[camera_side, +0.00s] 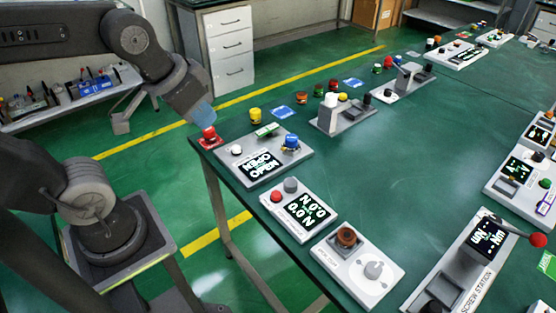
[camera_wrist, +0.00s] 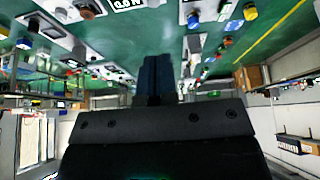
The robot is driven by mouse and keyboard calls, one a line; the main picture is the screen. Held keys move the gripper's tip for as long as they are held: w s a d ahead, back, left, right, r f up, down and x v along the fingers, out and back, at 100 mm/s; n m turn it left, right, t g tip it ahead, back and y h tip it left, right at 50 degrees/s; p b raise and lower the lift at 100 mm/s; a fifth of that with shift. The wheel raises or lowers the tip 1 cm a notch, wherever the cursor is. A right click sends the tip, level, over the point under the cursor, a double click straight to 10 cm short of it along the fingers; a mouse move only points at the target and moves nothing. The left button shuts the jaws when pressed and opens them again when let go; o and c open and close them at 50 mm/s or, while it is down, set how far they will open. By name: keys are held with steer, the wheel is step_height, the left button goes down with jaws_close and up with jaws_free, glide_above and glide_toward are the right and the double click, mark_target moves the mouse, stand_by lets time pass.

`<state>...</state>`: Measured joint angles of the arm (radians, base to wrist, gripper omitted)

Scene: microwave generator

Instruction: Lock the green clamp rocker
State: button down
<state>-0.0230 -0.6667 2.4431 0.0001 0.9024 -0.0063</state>
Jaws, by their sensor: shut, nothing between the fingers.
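The green clamp rocker (camera_side: 267,130) sits on the back edge of a light grey panel (camera_side: 291,161) in the side view. It has green and pale parts, and its exact tilt is too small to tell. The panel's display (camera_side: 260,165) reads OPEN. A blue knob (camera_side: 291,142) stands right of the rocker and a white button (camera_side: 236,150) left of it. My gripper (camera_side: 205,118) has blue fingers and hangs left of the panel, apart from the rocker, above a red button. In the wrist view my gripper (camera_wrist: 157,75) shows its fingers together, with nothing held.
The red button (camera_side: 209,136) is at the table's left corner, close under my fingers. A yellow button (camera_side: 255,114) stands behind the panel. More panels (camera_side: 318,206) line the near table edge. The green tabletop (camera_side: 410,170) is clear in the middle.

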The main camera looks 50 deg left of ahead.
steer(key=shift+s+d+f, duration=0.15)
steer(key=shift+s, duration=0.3)
steer(key=shift+s+d+f, duration=0.1)
steer(key=shift+s, duration=0.35)
steer(key=w+a+r+n+g, duration=0.1)
steer(key=w+a+n, duration=0.3)
steer(key=w, duration=0.6)
steer(key=w+a+r+n+g, duration=0.15)
steer(key=w+a+n, duration=0.3)
steer(key=w, duration=0.55)
steer(key=w+a+f+n+g, duration=0.2)
steer(key=w+a+f+n, duration=0.7)
steer(key=w+a+f, duration=0.2)
steer(key=w+f, duration=0.2)
steer(key=w, duration=0.1)
steer(key=shift+a+f+g, duration=0.3)
steer(key=shift+a+g, duration=0.05)
steer(key=shift+w, duration=0.1)
